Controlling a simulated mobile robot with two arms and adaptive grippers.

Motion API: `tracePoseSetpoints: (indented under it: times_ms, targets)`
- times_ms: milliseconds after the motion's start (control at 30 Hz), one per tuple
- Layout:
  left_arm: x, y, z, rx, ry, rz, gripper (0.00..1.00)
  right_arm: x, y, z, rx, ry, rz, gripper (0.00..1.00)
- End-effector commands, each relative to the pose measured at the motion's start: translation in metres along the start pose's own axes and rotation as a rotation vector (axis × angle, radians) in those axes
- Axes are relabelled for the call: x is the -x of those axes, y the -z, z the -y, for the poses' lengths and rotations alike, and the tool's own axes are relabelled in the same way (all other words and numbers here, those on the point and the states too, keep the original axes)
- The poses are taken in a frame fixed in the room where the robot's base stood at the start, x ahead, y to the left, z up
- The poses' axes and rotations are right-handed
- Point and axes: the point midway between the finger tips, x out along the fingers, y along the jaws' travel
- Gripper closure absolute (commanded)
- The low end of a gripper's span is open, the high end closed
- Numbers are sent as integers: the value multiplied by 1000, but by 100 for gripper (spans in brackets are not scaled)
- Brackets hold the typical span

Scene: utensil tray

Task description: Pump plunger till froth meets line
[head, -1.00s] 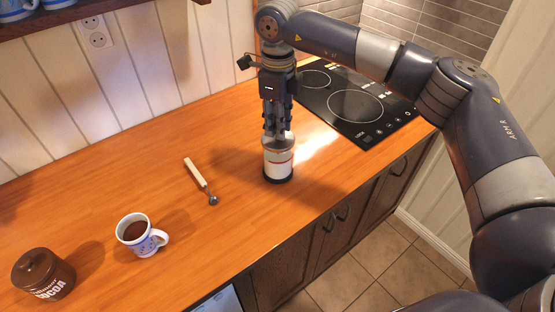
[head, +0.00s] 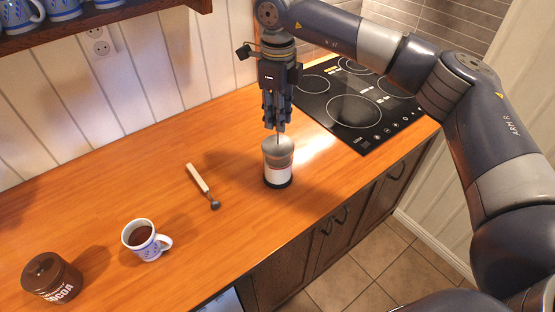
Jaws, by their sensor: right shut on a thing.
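The frother jar (head: 278,172) stands upright on the wooden counter, with a dark base, a white lower part and a greyish upper part. A thin reddish line seems to run around its middle; the exact froth level is too small to tell. A thin plunger rod (head: 278,138) rises from its grey lid (head: 277,146). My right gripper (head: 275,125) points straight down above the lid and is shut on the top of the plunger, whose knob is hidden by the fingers. My left gripper is not in view.
A patterned mug (head: 148,243) of brown drink and a brown cocoa jar (head: 50,280) stand further left. A black hob (head: 350,108) lies behind right. A shelf with mugs (head: 62,10) hangs top left.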

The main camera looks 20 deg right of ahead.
Motion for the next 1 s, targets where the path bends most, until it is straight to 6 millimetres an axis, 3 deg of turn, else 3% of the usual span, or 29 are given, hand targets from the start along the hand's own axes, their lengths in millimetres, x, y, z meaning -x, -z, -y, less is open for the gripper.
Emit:
tracePoseSetpoints:
  times_ms: [367,1000]
  targets:
    - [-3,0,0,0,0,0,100,-4,0,0,0,0,1,93]
    - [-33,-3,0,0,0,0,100,-49,0,0,0,0,0,93]
